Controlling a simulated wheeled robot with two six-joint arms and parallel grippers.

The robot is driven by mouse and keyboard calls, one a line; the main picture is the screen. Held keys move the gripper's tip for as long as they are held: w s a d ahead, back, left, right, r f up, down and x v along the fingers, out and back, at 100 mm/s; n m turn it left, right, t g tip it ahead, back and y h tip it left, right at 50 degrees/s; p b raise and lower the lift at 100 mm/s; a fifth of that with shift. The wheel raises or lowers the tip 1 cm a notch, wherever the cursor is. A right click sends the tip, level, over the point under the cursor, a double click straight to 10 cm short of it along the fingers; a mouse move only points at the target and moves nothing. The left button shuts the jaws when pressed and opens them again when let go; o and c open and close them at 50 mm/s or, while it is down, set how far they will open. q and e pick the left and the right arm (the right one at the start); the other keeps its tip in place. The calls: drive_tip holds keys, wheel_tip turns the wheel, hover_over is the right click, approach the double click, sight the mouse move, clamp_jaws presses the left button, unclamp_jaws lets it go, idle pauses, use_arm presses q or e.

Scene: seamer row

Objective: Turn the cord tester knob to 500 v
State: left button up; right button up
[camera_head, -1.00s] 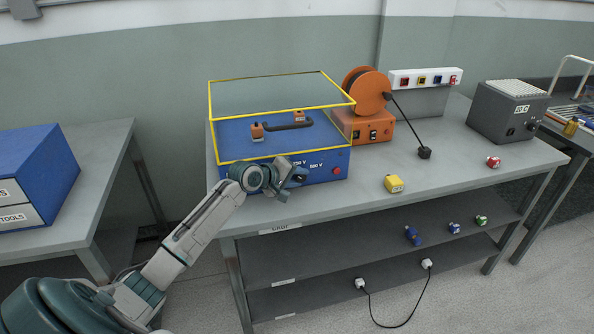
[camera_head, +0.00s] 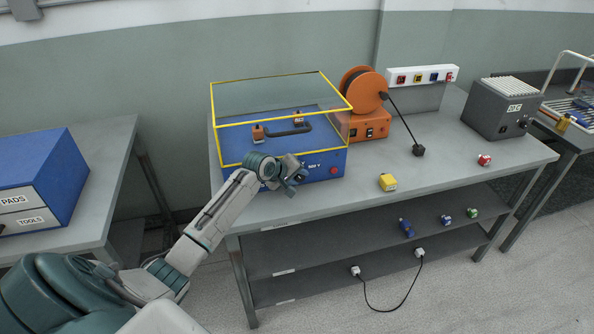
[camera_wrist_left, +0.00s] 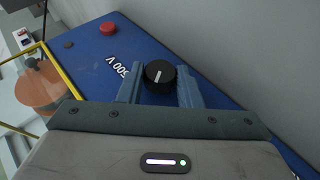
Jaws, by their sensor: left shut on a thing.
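The cord tester (camera_head: 321,170) is a blue box with a clear yellow-edged cover (camera_head: 283,119) over its top. My left gripper (camera_head: 296,178) is at its front panel. In the left wrist view the black round knob (camera_wrist_left: 160,75) with a white line on its face sits between the fingers of my left gripper (camera_wrist_left: 159,84), which is shut on it. The white "500 V" label (camera_wrist_left: 117,68) is printed beside the knob, to its left in that view. In the head view the gripper hides the knob. My right gripper is in neither view.
A red button (camera_head: 333,170) is on the tester's panel, right of the gripper. An orange cord reel unit (camera_head: 366,125) stands behind right, its cord ending in a black plug (camera_head: 418,150). A yellow plug (camera_head: 388,182) lies on the bench, with free bench top around it.

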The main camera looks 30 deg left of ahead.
use_arm(q)
drive_tip(key=g+y+p, duration=0.1)
drive_tip(key=p, duration=0.2)
drive_tip(key=m+g+y+p, duration=0.1)
drive_tip(key=g+p, duration=0.1)
drive_tip(key=p, duration=0.2)
drive_tip(key=r+g+y+p, duration=0.1)
drive_tip(key=p, duration=0.2)
drive_tip(key=shift+w+d+g+p, duration=0.3)
drive_tip(key=shift+w+d+p, duration=0.05)
drive_tip(key=shift+w+f+m+g+y+p, duration=0.15)
drive_tip(key=shift+m+g+y+p, duration=0.35)
drive_tip(key=shift+y, duration=0.3)
drive_tip(key=shift+d+f+g+y, duration=0.15)
drive_tip(key=shift+g+y, duration=0.35)
drive_tip(key=shift+g, duration=0.4)
drive_tip(key=shift+w+f+g+y+b, duration=0.15)
drive_tip(key=shift+g+y+b, duration=0.25)
drive_tip(key=shift+g+y, duration=0.15)
drive_tip(key=g+y+b, duration=0.1)
drive_tip(key=m+g+y+b, duration=0.1)
drive_tip(key=b, duration=0.1)
drive_tip(key=g+y+b, duration=0.1)
drive_tip(key=b, duration=0.1)
drive_tip(key=shift+w+d+f, duration=0.2)
drive_tip(key=shift+d+f, duration=0.05)
drive_tip(key=shift+r+m+g+y+b, duration=0.15)
drive_tip(key=shift+m+g+y+b, duration=0.35)
drive_tip(key=shift+b, duration=0.8)
